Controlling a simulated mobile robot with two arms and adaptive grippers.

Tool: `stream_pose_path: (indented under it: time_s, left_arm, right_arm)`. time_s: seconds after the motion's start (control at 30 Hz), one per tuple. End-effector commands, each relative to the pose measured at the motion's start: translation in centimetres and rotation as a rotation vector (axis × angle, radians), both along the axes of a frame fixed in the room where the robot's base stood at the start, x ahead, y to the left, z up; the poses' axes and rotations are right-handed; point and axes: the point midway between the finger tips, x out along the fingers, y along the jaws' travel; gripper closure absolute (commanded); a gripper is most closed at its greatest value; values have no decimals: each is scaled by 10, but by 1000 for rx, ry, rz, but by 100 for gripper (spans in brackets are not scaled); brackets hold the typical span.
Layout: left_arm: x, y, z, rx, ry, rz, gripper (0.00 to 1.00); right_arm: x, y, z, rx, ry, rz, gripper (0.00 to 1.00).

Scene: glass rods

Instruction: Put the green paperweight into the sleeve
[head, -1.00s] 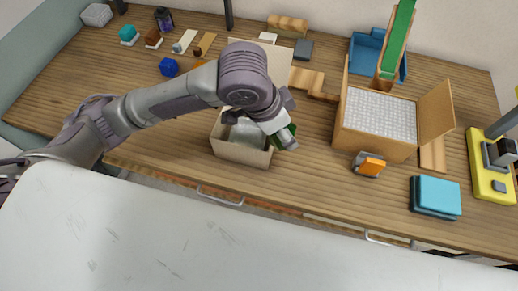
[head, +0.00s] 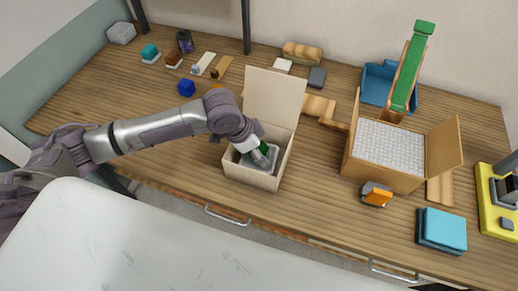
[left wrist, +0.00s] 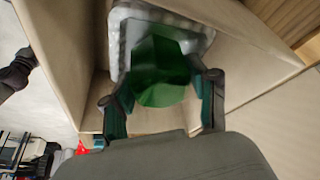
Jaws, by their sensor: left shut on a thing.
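The green paperweight (left wrist: 160,68) is a dark green faceted block between the fingers of my left gripper (left wrist: 162,92). In the head view a little of the paperweight (head: 264,147) shows beside the fingers. My left gripper (head: 262,158) is shut on it, pointing down inside an open cardboard box (head: 248,178). A pale grey, padded-looking sleeve (left wrist: 122,38) lies in the box, behind and under the paperweight in the wrist view. I cannot tell whether the paperweight touches it or is inside its opening. My right gripper is not in view.
The box's raised flap (head: 274,95) stands behind my left gripper. To the right are a larger carton (head: 385,178) with white filling, an orange-and-grey item (head: 375,195) and a teal stack (head: 441,229). Small blocks line the back. The table front left of the box is clear.

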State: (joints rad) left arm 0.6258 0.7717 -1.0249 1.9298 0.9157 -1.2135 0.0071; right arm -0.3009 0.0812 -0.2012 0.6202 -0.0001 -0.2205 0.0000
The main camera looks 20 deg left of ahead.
Motion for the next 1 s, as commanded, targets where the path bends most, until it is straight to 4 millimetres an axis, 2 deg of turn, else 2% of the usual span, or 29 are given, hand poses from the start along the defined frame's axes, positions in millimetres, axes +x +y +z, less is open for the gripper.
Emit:
stream_pose_path:
  time_s: [0.1,0.37,0.83,0.87,1.0]
  left_arm:
    - [0,0,-7,-1,-2,-1,100]
    - [1,-1,-8,-2,-3,-1,100]
    - [-1,0,-22,2,3,1,100]
    - [-2,1,-23,3,5,0,39]
    - [-2,1,-24,4,8,1,16]
  right_arm:
    - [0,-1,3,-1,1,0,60]
    - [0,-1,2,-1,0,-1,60]
    - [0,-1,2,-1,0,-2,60]
    - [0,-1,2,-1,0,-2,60]
    - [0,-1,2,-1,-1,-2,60]
